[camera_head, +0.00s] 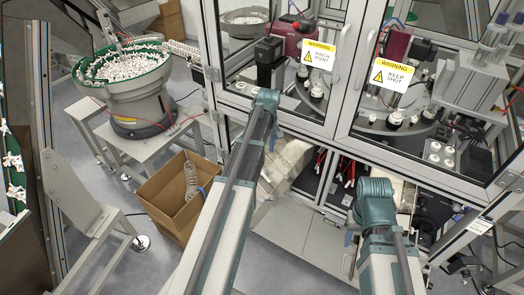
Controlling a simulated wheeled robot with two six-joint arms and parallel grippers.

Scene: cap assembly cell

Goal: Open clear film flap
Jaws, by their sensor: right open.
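The machine enclosure has a clear left panel (285,88) with a "Pinch point" warning label (320,54) and a clear right panel (350,128) with a "Keep shut" label (393,75). Both stand in grey frames and look closed. I cannot tell a separate film flap from these panels. My left arm (225,205) reaches up in front of the left panel, and its gripper is out of sight. My right arm (378,205) is low before the right panel. Only a little of my right gripper (350,240) shows beside it, open; the arm hides the rest.
A bowl feeder (137,105) full of white caps stands on a table at left. An open cardboard box (170,207) with a coiled hose is on the floor. Inside the enclosure is a turntable (370,118) with white parts.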

